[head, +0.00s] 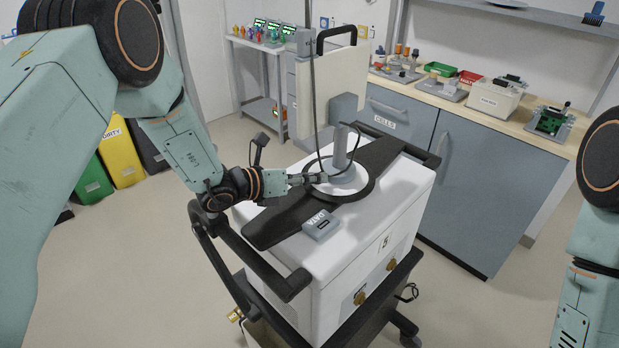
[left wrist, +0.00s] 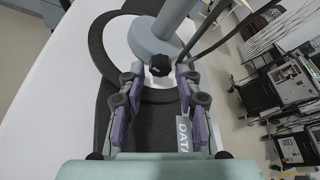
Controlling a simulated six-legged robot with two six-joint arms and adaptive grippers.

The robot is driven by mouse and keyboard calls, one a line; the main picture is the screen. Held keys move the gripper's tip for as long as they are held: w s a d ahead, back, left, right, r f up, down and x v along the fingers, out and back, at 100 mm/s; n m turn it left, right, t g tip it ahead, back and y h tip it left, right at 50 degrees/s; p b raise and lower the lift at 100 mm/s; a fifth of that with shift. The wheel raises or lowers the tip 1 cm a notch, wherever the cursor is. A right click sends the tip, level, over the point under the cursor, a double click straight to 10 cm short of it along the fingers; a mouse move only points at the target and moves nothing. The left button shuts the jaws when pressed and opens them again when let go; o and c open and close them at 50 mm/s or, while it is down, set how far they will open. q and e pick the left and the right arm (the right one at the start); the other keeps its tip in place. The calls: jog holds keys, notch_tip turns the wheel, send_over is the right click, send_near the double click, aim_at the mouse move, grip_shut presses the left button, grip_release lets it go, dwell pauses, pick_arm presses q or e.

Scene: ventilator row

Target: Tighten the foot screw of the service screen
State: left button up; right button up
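The service screen (head: 335,88) is a cream panel with a black handle, on a grey post (head: 341,150). The post rises from a round grey foot (head: 347,182) on the white machine's top. In the left wrist view, the black foot screw (left wrist: 160,65) sticks out from the foot (left wrist: 147,38). My left gripper (head: 318,179) is beside the foot. In the left wrist view its fingers (left wrist: 160,76) are apart, with the screw head between or just beyond the tips and a gap on each side. In the head view the screw is hard to make out. My right gripper is out of view.
The white machine (head: 330,262) stands on a dark cart with rails. A grey DATA box (head: 320,225) lies on its top near my left wrist. Dark cables hang beside the post. A workbench (head: 480,110) with tools is behind; bins (head: 120,153) stand at left.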

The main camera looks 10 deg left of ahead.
pick_arm(q)
jog(key=shift+w+d, duration=0.1)
jog(key=shift+d, duration=0.15)
jog(key=shift+w+d+f, duration=0.15)
jog(key=shift+w+f, duration=0.1)
jog(key=shift+w, duration=0.1)
jog(key=shift+c, duration=1.3)
jog(key=shift+s+r, duration=0.1)
jog(key=shift+s, duration=0.1)
grip_shut()
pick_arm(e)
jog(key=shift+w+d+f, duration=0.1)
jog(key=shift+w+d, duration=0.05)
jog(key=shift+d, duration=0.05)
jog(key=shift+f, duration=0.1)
